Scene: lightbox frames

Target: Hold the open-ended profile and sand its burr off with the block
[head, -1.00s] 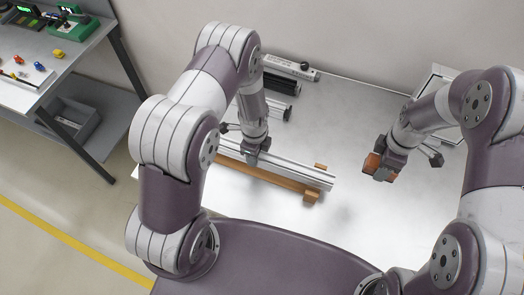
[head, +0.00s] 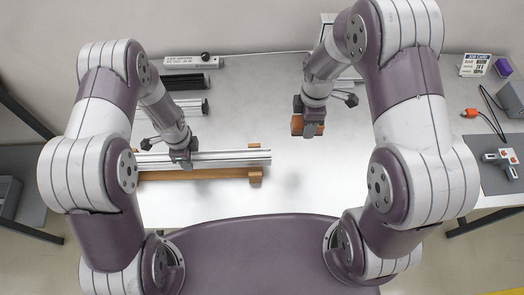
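The silver profile (head: 235,157) lies lengthwise on a wooden rest (head: 205,174) at the left of the bright table. Its right end is free, above a small wooden end piece. My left gripper (head: 183,162) is down on the profile toward its left part, with its fingers around it; the fingertips are partly hidden. My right gripper (head: 309,132) is shut on an orange-brown sanding block (head: 298,124). It holds the block to the right of the profile's free end, apart from it. I cannot make out the burr at this size.
Dark profile pieces (head: 188,83) and a labelled pale bar (head: 193,61) lie behind the profile. The table's middle is clear.

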